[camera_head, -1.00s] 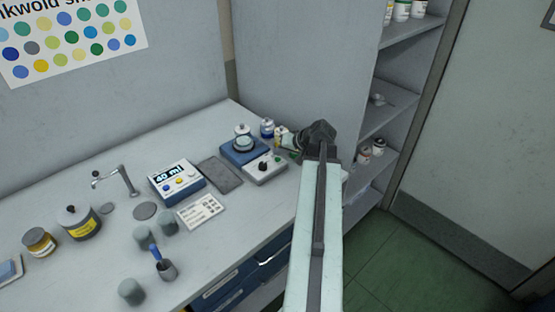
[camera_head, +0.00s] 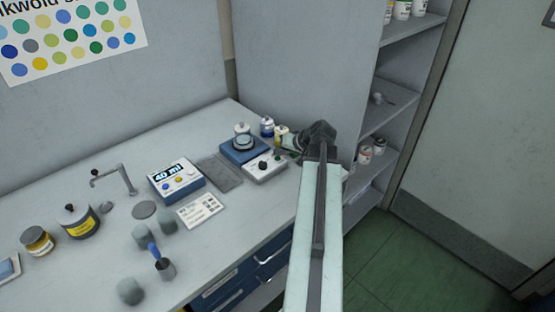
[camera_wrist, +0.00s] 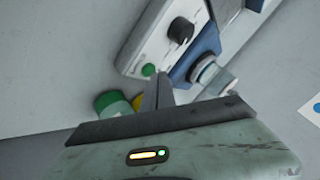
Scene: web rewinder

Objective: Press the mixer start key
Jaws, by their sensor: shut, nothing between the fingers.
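The mixer's white control box (camera_head: 264,168) stands at the bench's right end, in front of the blue mixer base (camera_head: 239,153). In the wrist view the box (camera_wrist: 150,40) carries a black knob (camera_wrist: 181,30) and a round green key (camera_wrist: 148,70) near its end. My gripper (camera_wrist: 158,78) is shut and empty, its fingertips right beside the green key. I cannot tell whether they touch it. In the head view my gripper (camera_head: 287,151) is small and dark at the box's right end.
Small bottles (camera_head: 267,128) stand behind the mixer. In the wrist view a green-capped bottle (camera_wrist: 112,103) is close to my fingers. A blue dispenser reading 40 ml (camera_head: 176,182) and a grey mat (camera_head: 220,173) lie left. Open shelves (camera_head: 385,110) stand at right.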

